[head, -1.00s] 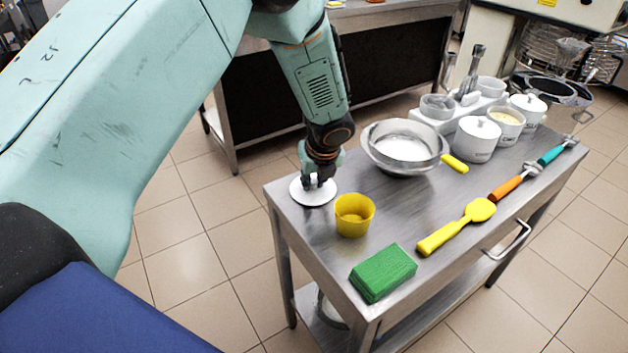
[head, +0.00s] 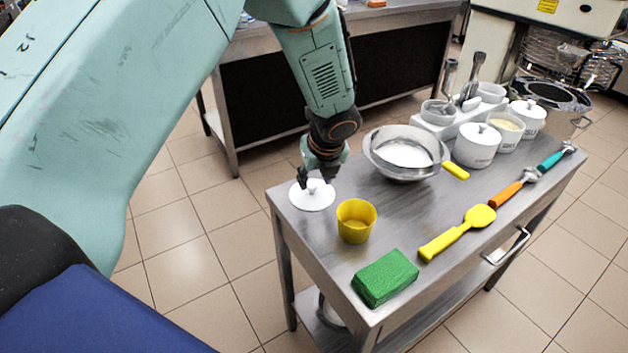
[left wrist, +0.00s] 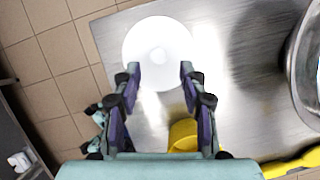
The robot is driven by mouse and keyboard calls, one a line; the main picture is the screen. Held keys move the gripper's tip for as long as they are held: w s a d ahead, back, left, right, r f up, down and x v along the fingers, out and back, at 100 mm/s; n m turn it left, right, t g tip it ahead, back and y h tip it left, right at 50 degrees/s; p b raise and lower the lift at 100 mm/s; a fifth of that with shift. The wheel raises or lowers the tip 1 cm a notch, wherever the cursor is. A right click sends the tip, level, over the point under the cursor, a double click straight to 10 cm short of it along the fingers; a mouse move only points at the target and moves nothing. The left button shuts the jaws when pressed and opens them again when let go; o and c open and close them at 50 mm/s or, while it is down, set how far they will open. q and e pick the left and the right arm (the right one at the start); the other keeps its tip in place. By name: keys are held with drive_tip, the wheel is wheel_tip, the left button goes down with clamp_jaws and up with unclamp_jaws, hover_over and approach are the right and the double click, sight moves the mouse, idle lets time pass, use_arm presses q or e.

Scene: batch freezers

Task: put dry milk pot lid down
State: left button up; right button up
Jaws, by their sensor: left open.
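The white round pot lid (head: 312,197) lies flat on the steel table, near its far left corner, knob up. It also shows in the left wrist view (left wrist: 158,40), beyond my fingertips. My left gripper (head: 318,178) is open just above the lid, its fingers apart with nothing between them. In the left wrist view my left gripper (left wrist: 160,74) shows both fingers spread wide. The open white pot (head: 507,131), with pale contents, stands at the table's back right between two lidded pots. My right gripper is not in view.
The steel table (head: 345,278) also holds a yellow cup (head: 355,221) close to the lid, a metal bowl (head: 403,158), a green block (head: 385,277), a yellow spatula (head: 457,232), and orange-handled (head: 507,194) and teal-handled (head: 552,159) tools. Bare steel separates the cup and the bowl.

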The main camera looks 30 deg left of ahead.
use_arm(q)
drive_tip(key=p+v, duration=0.2)
drive_tip(key=v, duration=0.6)
drive_tip(key=shift+p, duration=0.3)
drive_tip(key=shift+a, duration=0.1)
drive_tip(key=shift+s, duration=0.1)
